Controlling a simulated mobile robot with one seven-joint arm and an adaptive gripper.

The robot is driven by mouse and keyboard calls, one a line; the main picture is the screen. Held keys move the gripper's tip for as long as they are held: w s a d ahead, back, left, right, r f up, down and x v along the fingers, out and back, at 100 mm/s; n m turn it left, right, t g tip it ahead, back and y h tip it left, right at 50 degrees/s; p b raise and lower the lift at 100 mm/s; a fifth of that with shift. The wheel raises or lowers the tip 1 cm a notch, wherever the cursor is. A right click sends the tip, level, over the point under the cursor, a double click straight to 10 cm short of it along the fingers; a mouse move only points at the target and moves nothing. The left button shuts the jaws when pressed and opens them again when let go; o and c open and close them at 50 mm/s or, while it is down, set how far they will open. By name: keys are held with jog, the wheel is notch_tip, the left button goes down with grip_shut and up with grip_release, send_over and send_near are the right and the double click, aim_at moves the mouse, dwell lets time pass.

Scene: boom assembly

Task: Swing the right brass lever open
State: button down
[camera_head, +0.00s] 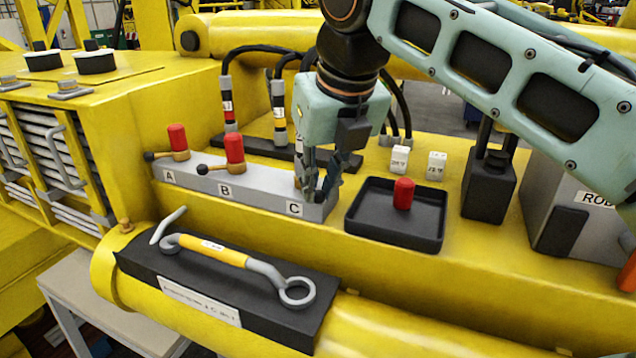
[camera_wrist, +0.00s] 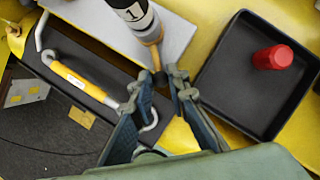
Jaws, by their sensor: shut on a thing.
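The right brass lever (camera_wrist: 155,57) is at station C of the grey valve block (camera_head: 260,195). It sits below a hose end (camera_wrist: 132,14) marked 1 and points toward my gripper. My gripper (camera_head: 318,190) is over station C. In the wrist view its fingertips (camera_wrist: 168,80) are shut on the lever's outer end, which they mostly hide. In the head view my gripper hides this lever. The lever at A (camera_head: 172,156) and the lever at B (camera_head: 220,168) both point left, with red caps (camera_head: 177,136) on top.
A black tray (camera_head: 436,240) holding a loose red cap (camera_head: 404,193) lies just right of the block. A yellow-and-grey tool (camera_head: 225,253) with hook and ring rests on a black mat (camera_head: 290,325) in front. Hoses stand behind the block. Two white tagged blocks (camera_head: 399,160) are behind the tray.

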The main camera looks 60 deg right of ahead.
jog(key=shift+d+r, duration=0.1)
jog(key=shift+r, duration=0.05)
jog(key=c, duration=1.8)
grip_release()
jog(key=shift+c, duration=0.2)
jog(key=v, duration=1.2)
